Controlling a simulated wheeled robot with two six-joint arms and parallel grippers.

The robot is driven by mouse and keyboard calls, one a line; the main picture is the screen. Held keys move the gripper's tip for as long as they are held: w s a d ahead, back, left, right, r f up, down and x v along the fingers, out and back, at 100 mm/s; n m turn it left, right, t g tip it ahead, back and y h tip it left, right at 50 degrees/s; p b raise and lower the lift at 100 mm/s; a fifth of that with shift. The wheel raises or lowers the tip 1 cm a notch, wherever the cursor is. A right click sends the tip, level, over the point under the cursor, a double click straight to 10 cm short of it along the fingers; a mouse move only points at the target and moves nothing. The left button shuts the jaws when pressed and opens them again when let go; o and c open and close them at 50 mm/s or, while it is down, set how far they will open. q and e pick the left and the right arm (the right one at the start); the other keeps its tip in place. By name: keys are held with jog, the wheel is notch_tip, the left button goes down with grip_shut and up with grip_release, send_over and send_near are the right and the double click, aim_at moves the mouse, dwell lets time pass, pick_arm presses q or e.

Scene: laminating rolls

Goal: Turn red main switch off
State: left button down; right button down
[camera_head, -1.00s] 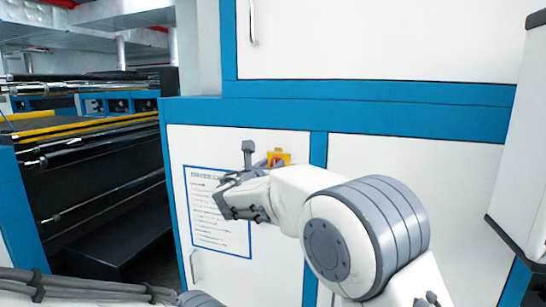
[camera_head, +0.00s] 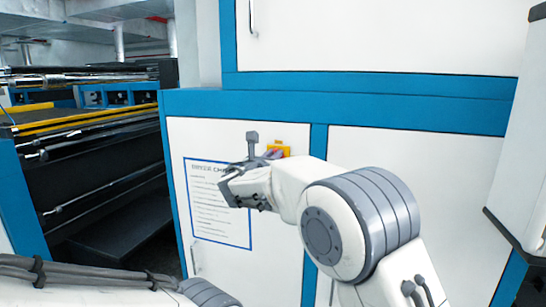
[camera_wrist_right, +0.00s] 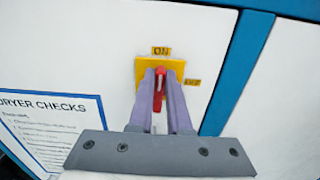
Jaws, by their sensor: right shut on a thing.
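The red main switch (camera_wrist_right: 160,85) is a narrow red handle on a yellow plate (camera_wrist_right: 145,72) on the white cabinet door. The handle stands upright, in line with the "ON" label (camera_wrist_right: 160,50) above it; the "OFF" label (camera_wrist_right: 194,82) is to the right. My right gripper (camera_wrist_right: 162,76) is shut on the red handle, one finger on each side. In the head view the right gripper (camera_head: 274,153) reaches the yellow plate (camera_head: 285,149), and the wrist and fingers hide the red handle. My left gripper is out of view.
A "DRYER CHECKS" sheet (camera_wrist_right: 50,125) is on the door left of the switch. A blue cabinet frame (camera_head: 316,145) runs right of the plate. A dark roller machine (camera_head: 100,165) stands at the left, and a white panel (camera_head: 515,130) at the right.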

jog(key=shift+s+d+f+m+b, duration=0.1)
jog(key=shift+d+f+m+b, duration=0.25)
jog(key=shift+m+b, duration=2.85)
jog(key=shift+s+d+f+m+b, duration=0.1)
jog(key=shift+d+f+m+b, duration=0.2)
jog(key=shift+m+b, duration=2.8)
jog(key=shift+s+d+f+m+b, duration=0.1)
jog(key=shift+d+f+m+b, duration=0.2)
jog(key=shift+m+b, duration=2.9)
jog(key=shift+n+b, duration=0.5)
jog(key=shift+b, duration=0.2)
jog(key=shift+a, duration=0.1)
jog(key=c, duration=0.9)
grip_release()
jog(key=shift+w+f, duration=0.1)
jog(key=shift+o, duration=0.2)
